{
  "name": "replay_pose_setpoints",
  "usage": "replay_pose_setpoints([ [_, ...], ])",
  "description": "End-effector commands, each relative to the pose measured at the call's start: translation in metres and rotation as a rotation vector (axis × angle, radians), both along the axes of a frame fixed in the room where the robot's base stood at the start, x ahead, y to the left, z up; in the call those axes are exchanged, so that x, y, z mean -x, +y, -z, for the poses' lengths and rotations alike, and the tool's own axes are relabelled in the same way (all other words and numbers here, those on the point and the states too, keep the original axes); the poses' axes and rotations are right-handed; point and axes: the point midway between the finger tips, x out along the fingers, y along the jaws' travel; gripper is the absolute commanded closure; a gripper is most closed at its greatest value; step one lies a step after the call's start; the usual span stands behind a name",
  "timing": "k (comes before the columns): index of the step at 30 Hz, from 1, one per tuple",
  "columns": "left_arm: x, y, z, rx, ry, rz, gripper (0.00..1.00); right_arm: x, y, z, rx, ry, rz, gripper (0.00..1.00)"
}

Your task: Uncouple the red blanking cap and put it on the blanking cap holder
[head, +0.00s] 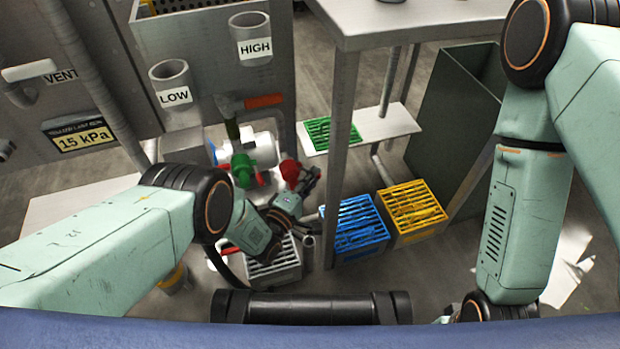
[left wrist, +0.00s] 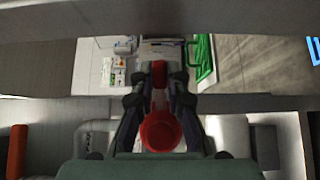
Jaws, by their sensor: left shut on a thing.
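The red blanking cap (head: 289,170) is beside the right end of a white fitting (head: 264,147) in the head view. My left gripper (head: 305,178) is shut on the cap from the right and front. In the left wrist view, the cap (left wrist: 160,132) shows as a round red end with a narrower red part between the two dark fingers (left wrist: 160,100). I cannot tell whether the cap touches the fitting. I cannot make out which thing is the blanking cap holder. My right arm comes in at the right, but its gripper is not in view.
A green valve part (head: 243,170) and a red-handled lever (head: 262,101) are close to the fitting. Grey cups marked LOW (head: 170,80) and HIGH (head: 250,40) are on the panel.

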Motion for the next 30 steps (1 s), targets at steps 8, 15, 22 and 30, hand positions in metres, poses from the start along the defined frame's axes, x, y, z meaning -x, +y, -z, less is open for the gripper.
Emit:
replay_pose_setpoints([
  [8,-0.0071,-0.0070,-0.0009,0.001,-0.004,-0.164,1.00,0.0000,0.0000,0.0049,0.000,0.000,0.000,0.60],
  [15,-0.0093,-0.0074,-0.0011,-0.001,-0.003,-0.227,1.00,0.0000,-0.0001,0.0066,0.000,0.000,0.000,0.60],
  [22,-0.0094,-0.0071,-0.0013,-0.001,-0.003,-0.230,1.00,0.0000,-0.0001,0.0064,0.000,0.000,0.000,0.60],
  [30,-0.0090,-0.0072,-0.0009,-0.001,-0.002,-0.229,0.69,0.0000,0.0000,0.0063,0.000,0.000,0.000,0.60],
])
